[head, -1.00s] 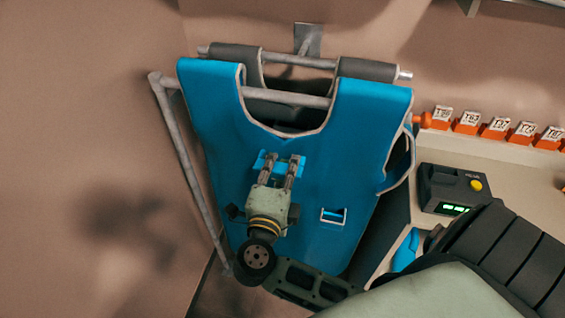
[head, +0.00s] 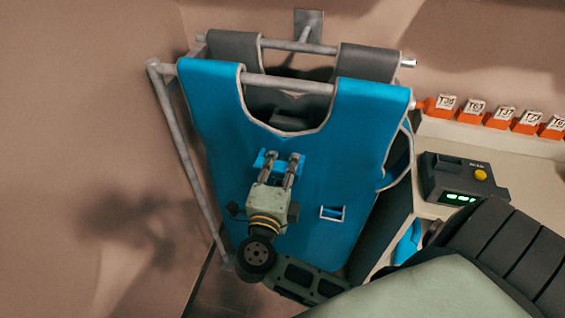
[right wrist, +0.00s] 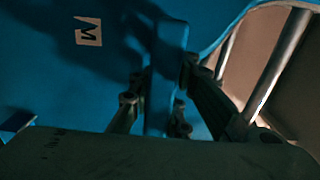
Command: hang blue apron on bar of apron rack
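The blue apron (head: 355,150) is upright at the rack's front bar (head: 290,84). Its two shoulder parts lie over this bar, which shows across the neck opening and at both ends. I cannot tell whether the shoulders rest fully on it. The apron rack (head: 180,150) also has a rear bar with a dark grey apron (head: 368,63) on it. My right gripper (head: 279,163) is closed around the blue tab on the apron's front. My left gripper is out of view.
A counter (head: 515,195) stands to the right, with a dark device with a green display (head: 455,182) on it. A row of orange labelled holders (head: 500,118) runs along the wall. The wall left of the rack is bare.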

